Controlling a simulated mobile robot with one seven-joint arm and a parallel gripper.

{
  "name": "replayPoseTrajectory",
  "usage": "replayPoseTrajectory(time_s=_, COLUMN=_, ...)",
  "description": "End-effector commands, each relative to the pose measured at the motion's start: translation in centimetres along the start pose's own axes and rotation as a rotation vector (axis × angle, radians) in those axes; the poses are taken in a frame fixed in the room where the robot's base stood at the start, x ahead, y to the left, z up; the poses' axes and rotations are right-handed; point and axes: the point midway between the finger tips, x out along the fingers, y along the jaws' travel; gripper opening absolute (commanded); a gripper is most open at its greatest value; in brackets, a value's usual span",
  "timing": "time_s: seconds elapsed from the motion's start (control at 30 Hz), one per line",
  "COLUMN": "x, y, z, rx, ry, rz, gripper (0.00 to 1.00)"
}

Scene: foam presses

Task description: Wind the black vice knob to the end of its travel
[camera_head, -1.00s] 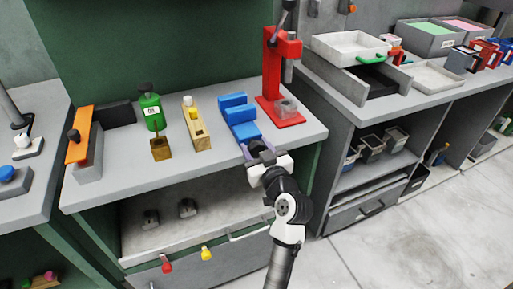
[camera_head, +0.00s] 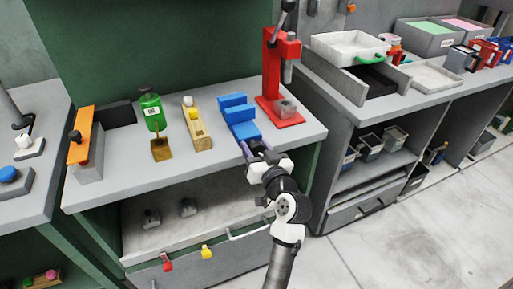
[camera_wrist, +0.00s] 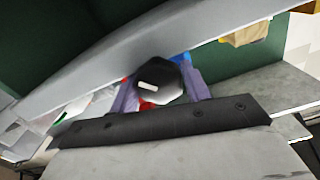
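The blue vice (camera_head: 240,121) stands near the front edge of the bench, to the right of the middle. Its black knob (camera_wrist: 158,82), with a white mark on its face, is plain in the wrist view. My gripper (camera_head: 256,149) is at the front of the vice, just over the bench edge. In the wrist view its two purple fingers (camera_wrist: 160,90) lie along opposite sides of the knob, with no clear gap. It looks shut on the knob.
A red press (camera_head: 281,85) stands right of the vice. A shelf and drawer lie underneath.

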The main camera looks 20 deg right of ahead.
Motion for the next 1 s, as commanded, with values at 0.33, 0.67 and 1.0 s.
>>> replayPoseTrajectory(time_s=0.33, x=0.0, y=0.0, z=0.0, rx=-0.001, ry=0.0, rz=0.0, gripper=0.65)
replayPoseTrajectory(time_s=0.67, x=-3.5, y=0.1, z=0.3, rx=-0.003, ry=0.001, rz=0.004, gripper=0.65)
replayPoseTrajectory(time_s=1.0, x=-11.0, y=0.1, z=0.3, rx=-0.002, ry=0.0, rz=0.004, gripper=0.65)
